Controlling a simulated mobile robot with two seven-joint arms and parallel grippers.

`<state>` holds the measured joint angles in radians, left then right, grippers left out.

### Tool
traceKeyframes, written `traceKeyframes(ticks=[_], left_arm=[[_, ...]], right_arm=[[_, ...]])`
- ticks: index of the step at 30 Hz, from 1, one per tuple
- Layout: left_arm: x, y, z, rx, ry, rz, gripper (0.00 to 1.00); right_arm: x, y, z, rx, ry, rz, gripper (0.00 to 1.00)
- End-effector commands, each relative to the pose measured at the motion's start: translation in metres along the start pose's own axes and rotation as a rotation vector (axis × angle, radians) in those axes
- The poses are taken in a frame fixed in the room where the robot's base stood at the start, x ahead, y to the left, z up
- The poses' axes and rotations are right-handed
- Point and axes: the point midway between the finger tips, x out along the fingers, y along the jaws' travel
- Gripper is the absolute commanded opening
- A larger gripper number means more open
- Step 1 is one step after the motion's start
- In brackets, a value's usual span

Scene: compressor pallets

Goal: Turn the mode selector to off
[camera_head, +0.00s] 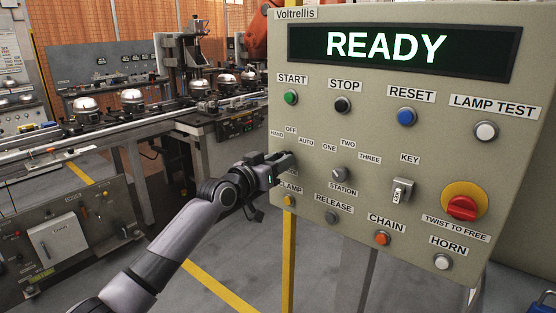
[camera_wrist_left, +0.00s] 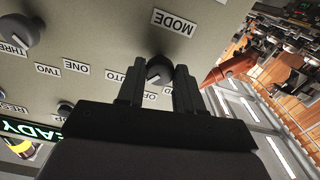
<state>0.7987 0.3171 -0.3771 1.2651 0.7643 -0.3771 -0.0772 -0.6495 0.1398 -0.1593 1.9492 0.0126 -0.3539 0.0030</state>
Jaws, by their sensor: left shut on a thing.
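The mode selector is a dark round knob (camera_wrist_left: 159,69) below the MODE label (camera_wrist_left: 173,22) in the upside-down left wrist view. My left gripper (camera_head: 284,162) reaches the panel's left side, its two fingers on either side of the knob and shut on it. The fingers partly cover the HAND, OFF and AUTO labels in the wrist view. In the head view the OFF label (camera_head: 291,130) sits above the gripper, between HAND and AUTO, and the gripper hides the knob. I cannot tell surely which label the knob's pointer faces. My right gripper is not in view.
The control panel (camera_head: 400,130) shows READY on its display (camera_head: 395,48). The station selector (camera_head: 342,174), key switch (camera_head: 402,190) and red twist-to-free button (camera_head: 462,206) lie to the right. The clamp button (camera_head: 289,201) is just below my gripper. A conveyor line (camera_head: 160,110) stands behind left.

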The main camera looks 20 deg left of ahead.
Motion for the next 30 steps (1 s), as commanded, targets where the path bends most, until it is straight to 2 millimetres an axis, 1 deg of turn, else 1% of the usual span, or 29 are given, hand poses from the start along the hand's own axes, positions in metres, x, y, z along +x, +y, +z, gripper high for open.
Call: traceKeyframes(ticks=[1, 12, 18, 24, 30], left_arm=[[0.000, 0.001, -0.001, -0.039, -0.002, 0.000, 0.05], [0.000, 0.002, -0.001, -0.352, -0.002, 0.000, 0.05], [0.000, 0.002, 0.000, -0.490, -0.003, 0.000, 0.05], [0.000, 0.001, 0.000, -0.584, -0.002, 0.000, 0.05], [0.000, 0.001, 0.000, -0.630, -0.001, 0.000, 0.05]], right_arm=[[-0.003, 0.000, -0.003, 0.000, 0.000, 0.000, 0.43], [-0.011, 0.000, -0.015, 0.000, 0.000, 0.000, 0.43], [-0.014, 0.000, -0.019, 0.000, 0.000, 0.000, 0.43], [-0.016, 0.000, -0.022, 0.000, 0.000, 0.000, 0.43], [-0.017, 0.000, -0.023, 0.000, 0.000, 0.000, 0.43]])
